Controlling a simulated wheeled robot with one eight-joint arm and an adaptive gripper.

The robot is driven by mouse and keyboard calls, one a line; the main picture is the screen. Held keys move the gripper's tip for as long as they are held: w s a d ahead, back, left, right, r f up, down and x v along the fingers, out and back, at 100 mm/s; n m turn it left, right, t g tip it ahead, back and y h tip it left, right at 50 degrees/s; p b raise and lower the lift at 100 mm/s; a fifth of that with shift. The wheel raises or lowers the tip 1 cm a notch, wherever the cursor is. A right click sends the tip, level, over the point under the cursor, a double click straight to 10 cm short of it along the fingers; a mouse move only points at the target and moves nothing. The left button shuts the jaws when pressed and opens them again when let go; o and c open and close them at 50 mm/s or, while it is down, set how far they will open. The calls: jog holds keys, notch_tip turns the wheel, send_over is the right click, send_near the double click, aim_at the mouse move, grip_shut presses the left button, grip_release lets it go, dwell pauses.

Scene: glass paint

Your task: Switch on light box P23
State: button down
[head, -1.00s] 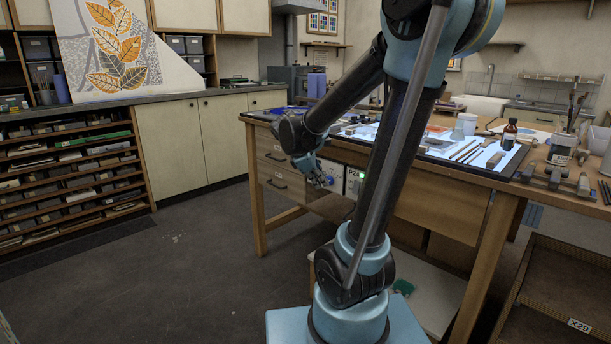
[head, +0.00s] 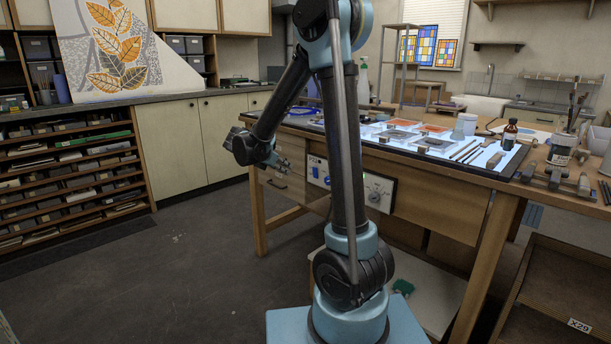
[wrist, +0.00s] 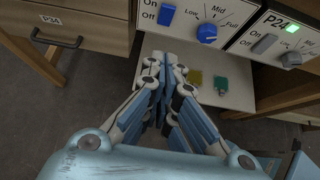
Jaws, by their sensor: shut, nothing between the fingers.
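Two white control panels sit side by side under the table's front edge. The left panel (wrist: 185,45) has a blue switch (wrist: 166,14) marked On and Off and a blue knob (wrist: 207,33). Its name label is out of the wrist view, and I cannot tell its switch position. In the head view the left panel (head: 318,170) shows beside my arm. The right panel (wrist: 250,42) is labelled P24, with grey controls and a lit green lamp (wrist: 292,28). My gripper (wrist: 167,62) is shut and empty, below and in front of the left panel, apparently apart from it; it also shows in the head view (head: 287,166).
A wooden drawer (wrist: 65,22) with a dark handle is left of the panels. A pale lower shelf (wrist: 222,92) holds small green and yellowish items. Glowing surfaces with glass pieces and tools cover the tabletop. The floor (head: 190,260) left of the table is clear.

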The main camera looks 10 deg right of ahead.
send_near(315, 176)
jog(key=shift+x, duration=2.2)
